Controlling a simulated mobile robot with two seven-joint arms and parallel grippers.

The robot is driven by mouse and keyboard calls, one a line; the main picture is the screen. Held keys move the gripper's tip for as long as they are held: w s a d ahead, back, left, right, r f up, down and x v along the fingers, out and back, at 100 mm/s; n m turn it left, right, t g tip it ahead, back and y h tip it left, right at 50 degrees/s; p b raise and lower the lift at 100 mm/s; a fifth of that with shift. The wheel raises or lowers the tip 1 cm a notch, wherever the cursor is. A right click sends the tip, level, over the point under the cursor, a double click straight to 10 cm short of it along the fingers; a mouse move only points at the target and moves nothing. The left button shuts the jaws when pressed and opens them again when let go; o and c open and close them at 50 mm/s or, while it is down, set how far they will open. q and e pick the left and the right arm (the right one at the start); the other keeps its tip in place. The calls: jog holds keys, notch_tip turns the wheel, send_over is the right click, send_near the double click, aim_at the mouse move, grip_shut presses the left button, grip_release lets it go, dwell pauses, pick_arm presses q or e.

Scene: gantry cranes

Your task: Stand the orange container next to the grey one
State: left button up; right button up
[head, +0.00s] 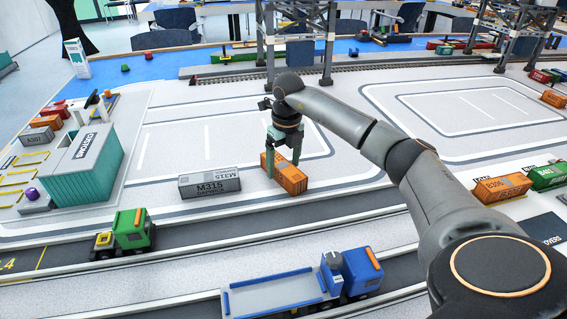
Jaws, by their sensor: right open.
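The orange container (291,180) stands on the light floor of the model yard, near the picture's middle. The grey container (209,184), marked M315, lies to its left with a short gap between them. My right gripper (283,168) reaches down over the orange container from above. Its fingers are apart, one at the container's left end and one behind its top, and I see no firm grip. My left gripper is not in view.
A green truck (133,232) stands at the front left, and a blue flatbed truck (350,274) at the front. A teal building (86,163) is at the left. Crane legs (270,45) rise behind. Another orange container (502,187) is at the right. Floor behind the grey container is clear.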

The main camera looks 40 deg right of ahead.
aim_at(286, 167)
notch_tip(286, 167, up, 12)
jog(key=p, duration=0.2)
jog(key=shift+s, duration=0.45)
jog(key=shift+s, duration=0.1)
